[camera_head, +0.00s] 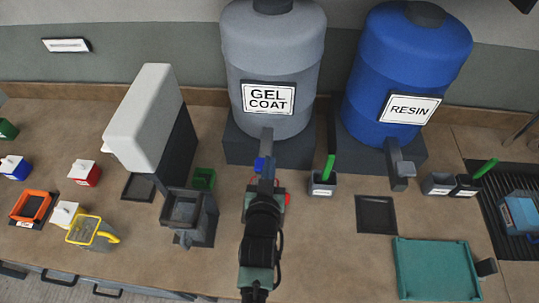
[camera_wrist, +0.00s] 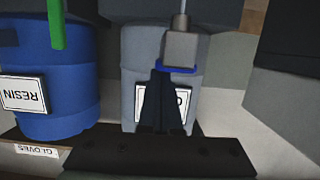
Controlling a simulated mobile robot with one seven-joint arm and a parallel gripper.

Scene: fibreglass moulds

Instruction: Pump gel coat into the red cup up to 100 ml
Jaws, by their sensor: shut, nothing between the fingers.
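The grey gel coat drum (camera_head: 272,50) stands at the back centre, its pump spout (camera_head: 267,140) reaching forward. In the wrist view, the drum (camera_wrist: 200,95) appears upside down, with a grey block with a blue rim (camera_wrist: 179,50) in front of it. My gripper (camera_head: 266,172) is at the spout's front end; its dark fingers (camera_wrist: 160,78) are shut and empty, close to the blue rim. Whether they touch is unclear. Red bits (camera_head: 287,199) show beside my arm below the spout; they may be the red cup, mostly hidden. Its fill level cannot be seen.
The blue resin drum (camera_head: 410,70) stands right of the gel coat. A small grey holder with a green stick (camera_head: 323,184) is close right of my arm. A grey stand (camera_head: 187,215) and a white-topped dispenser (camera_head: 146,115) are at left. A teal tray (camera_head: 437,268) lies front right.

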